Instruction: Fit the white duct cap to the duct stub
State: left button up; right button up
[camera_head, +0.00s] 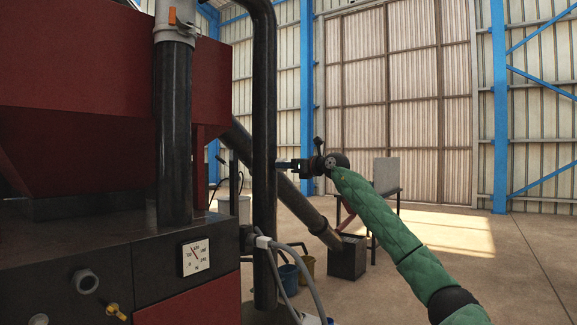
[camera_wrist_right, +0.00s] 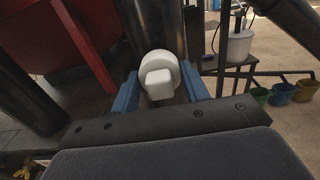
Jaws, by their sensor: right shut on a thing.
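My right gripper (camera_head: 284,164) reaches in from the right in the head view, with its fingertips at the edge of a black vertical pipe (camera_head: 264,120). In the right wrist view the white duct cap (camera_wrist_right: 159,84) sits between the blue fingers of this gripper, which is shut on it. The cap has a round body and a squarish grip facing the camera. A dark pipe (camera_wrist_right: 153,28) rises behind the cap; I cannot tell whether they touch. The cap is hidden in the head view. I cannot tell which part is the duct stub. My left gripper is not in view.
The dark red press (camera_head: 90,60) fills the left, with a gauge (camera_head: 195,257) and a round grey fitting (camera_head: 85,281) on its front. A slanted pipe (camera_head: 285,190) runs down to a dark box (camera_head: 347,257). Open floor lies to the right.

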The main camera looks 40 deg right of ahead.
dwell(0.4)
jog(key=o, duration=1.5)
jog(key=shift+o, duration=0.2)
jog(key=shift+s, duration=0.1)
jog(key=v, duration=0.7)
jog(key=shift+s, duration=0.25)
jog(key=shift+d, duration=0.15)
